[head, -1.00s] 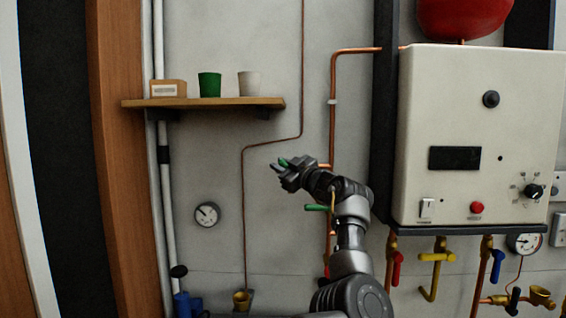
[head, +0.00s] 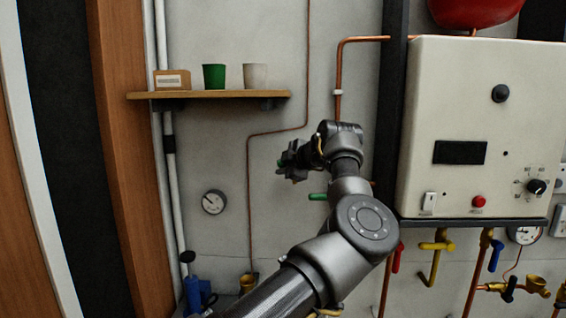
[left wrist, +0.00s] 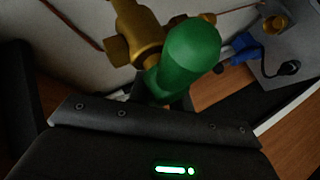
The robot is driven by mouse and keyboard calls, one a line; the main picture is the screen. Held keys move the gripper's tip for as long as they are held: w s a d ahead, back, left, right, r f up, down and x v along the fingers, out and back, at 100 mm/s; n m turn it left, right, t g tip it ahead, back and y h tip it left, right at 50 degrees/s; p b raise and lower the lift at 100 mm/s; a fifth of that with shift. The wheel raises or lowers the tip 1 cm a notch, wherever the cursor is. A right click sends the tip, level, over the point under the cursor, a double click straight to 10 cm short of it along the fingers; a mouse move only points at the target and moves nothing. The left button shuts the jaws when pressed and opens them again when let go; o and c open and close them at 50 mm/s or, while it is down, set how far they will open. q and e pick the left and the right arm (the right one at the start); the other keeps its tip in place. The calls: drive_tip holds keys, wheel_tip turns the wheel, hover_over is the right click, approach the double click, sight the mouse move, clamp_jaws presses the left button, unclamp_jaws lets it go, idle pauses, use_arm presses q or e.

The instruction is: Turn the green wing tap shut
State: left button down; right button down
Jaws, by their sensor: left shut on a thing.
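The green wing tap (left wrist: 190,55) shows large in the left wrist view, a rounded green handle on a brass valve body (left wrist: 132,32). My left gripper (head: 286,166) is shut on it; the jaws show only partly at the lower edge of the handle in the left wrist view. In the head view my gripper and wrist hide most of the held tap against the wall. A separate-looking green handle (head: 317,197) sticks out below my wrist; I cannot tell whether it belongs to the same valve. My right gripper is not in view.
A cream boiler (head: 470,130) is at the right, with red (head: 397,257), yellow (head: 436,246) and blue (head: 496,254) taps beneath. A shelf (head: 210,94) with a box and two cups is above left. A gauge (head: 214,202) is on the wall.

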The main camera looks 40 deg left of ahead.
use_arm(q)
drive_tip(key=shift+f+n+h, duration=0.15)
drive_tip(key=shift+n+h, duration=0.15)
drive_tip(key=shift+h, duration=0.1)
drive_tip(key=shift+f, duration=0.1)
drive_tip(key=c, duration=1.3)
unclamp_jaws()
drive_tip(key=shift+d+r+b, duration=0.2)
drive_tip(key=shift+d+b, duration=0.25)
drive_tip(key=shift+d, duration=0.1)
drive_tip(key=b+v, duration=0.3)
drive_tip(key=v, duration=0.6)
drive_tip(key=shift+s+d+r, duration=0.2)
drive_tip(key=shift+s+r, duration=0.05)
drive_tip(key=shift+r, duration=0.05)
